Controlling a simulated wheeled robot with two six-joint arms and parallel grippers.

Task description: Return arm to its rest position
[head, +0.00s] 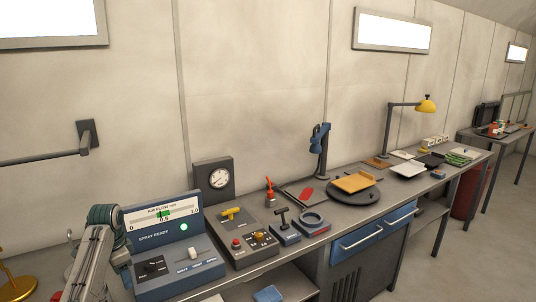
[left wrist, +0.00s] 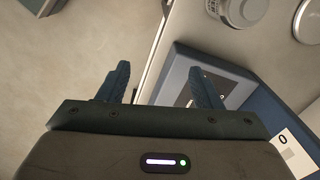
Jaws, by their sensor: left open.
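My left arm rises from the bottom left in the head view, beside the blue spray console (head: 184,262). My left gripper (left wrist: 160,80) shows in the left wrist view with its two dark blue fingers apart and nothing between them. The blue console (left wrist: 222,62) lies under and beyond the fingers there, partly hidden by the right finger. I cannot tell whether the fingers touch it. In the head view the fingers are hard to make out. My right gripper is in neither view.
The grey bench carries a gauge box (head: 214,179), a control panel with knobs (head: 243,236), a blue clamp stand (head: 321,150), a wooden board on a dark disc (head: 368,195) and a yellow lamp (head: 425,105). A wall bar (head: 45,158) juts out at left. Floor shows at the lower right.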

